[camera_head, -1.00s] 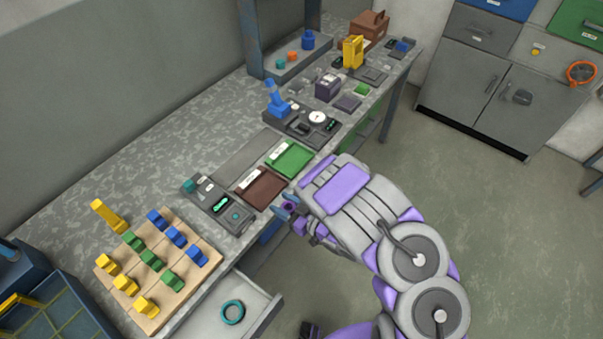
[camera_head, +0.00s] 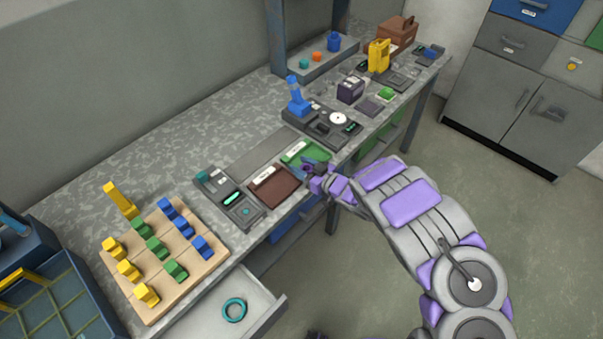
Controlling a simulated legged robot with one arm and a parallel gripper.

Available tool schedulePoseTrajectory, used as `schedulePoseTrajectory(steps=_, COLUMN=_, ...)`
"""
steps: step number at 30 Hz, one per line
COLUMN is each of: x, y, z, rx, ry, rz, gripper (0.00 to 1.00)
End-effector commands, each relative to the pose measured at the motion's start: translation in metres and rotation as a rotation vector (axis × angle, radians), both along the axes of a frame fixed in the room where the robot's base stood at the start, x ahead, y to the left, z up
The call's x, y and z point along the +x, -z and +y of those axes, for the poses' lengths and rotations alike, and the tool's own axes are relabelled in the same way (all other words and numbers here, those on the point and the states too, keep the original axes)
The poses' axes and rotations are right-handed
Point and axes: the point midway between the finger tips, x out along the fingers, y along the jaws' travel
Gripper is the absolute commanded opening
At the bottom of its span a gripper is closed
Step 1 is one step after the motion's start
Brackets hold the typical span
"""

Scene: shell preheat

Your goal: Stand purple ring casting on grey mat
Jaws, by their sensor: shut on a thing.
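My gripper (camera_head: 312,170) is over the front of the green tray (camera_head: 293,152), near the bench's front edge. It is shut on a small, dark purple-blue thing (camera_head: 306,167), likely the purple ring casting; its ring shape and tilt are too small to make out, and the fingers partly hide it. A flat grey rectangle (camera_head: 262,150), likely the grey mat, lies bare on the bench behind the brown and green trays. The held thing is in front and to the right of it.
The brown tray (camera_head: 275,186) and a dark device (camera_head: 230,198) lie left of my gripper. A wooden board (camera_head: 165,255) holds several coloured pieces. An open drawer (camera_head: 262,300) with a teal ring juts out.

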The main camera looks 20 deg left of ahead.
Motion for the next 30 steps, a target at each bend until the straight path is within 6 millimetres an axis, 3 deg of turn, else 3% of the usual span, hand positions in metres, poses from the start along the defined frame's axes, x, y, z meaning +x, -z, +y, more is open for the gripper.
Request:
schedulePoseTrajectory(steps=6, x=0.007, y=0.003, z=0.006, rx=-0.001, ry=-0.002, rz=-0.004, gripper=0.11)
schedulePoseTrajectory(steps=14, x=0.007, y=0.037, z=0.004, rx=-0.003, ry=0.002, rz=-0.001, gripper=0.11)
schedulePoseTrajectory(steps=25, x=0.007, y=0.038, z=0.004, rx=-0.001, ry=0.001, rz=-0.003, gripper=0.11)
schedulePoseTrajectory(steps=26, x=0.006, y=0.038, z=0.004, rx=-0.002, ry=0.000, rz=-0.002, gripper=0.49)
schedulePoseTrajectory(steps=30, x=0.006, y=0.038, z=0.005, rx=-0.003, ry=-0.001, rz=-0.003, gripper=0.63)
